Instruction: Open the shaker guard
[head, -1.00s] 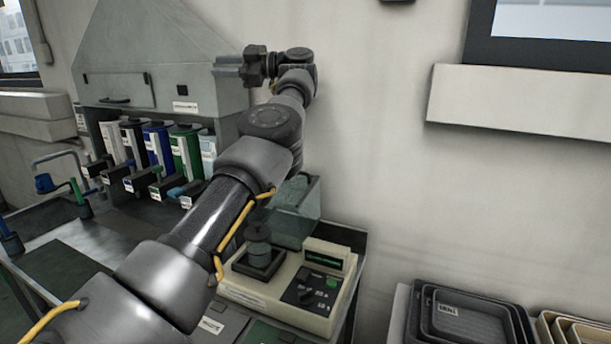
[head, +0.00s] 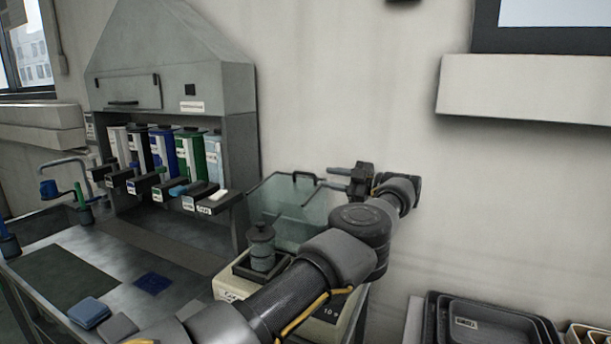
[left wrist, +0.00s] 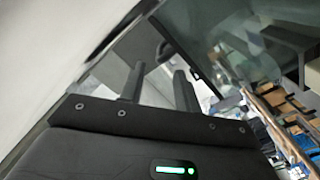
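The shaker (head: 226,287) is a cream box on the bench, partly hidden by my left arm. A grey-green lidded jar (head: 262,250) stands upright on its platform. The guard (head: 283,200) is a clear greenish box-like cover with dark edges and a dark handle bar (head: 305,175); it stands up behind the jar, which is not covered from the front. My left gripper (head: 338,179) is at the guard's upper right, fingers pointing left, apart and empty. In the left wrist view the two fingers (left wrist: 158,86) are spread, with a dark curved piece (left wrist: 163,50) beyond them. My right gripper is not seen.
A grey hood (head: 168,80) with several coloured dispensers below it stands at the left. The wall is close behind the guard. Stacked dark trays (head: 480,325) are at the lower right. A blue pad (head: 90,312) lies on the bench front.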

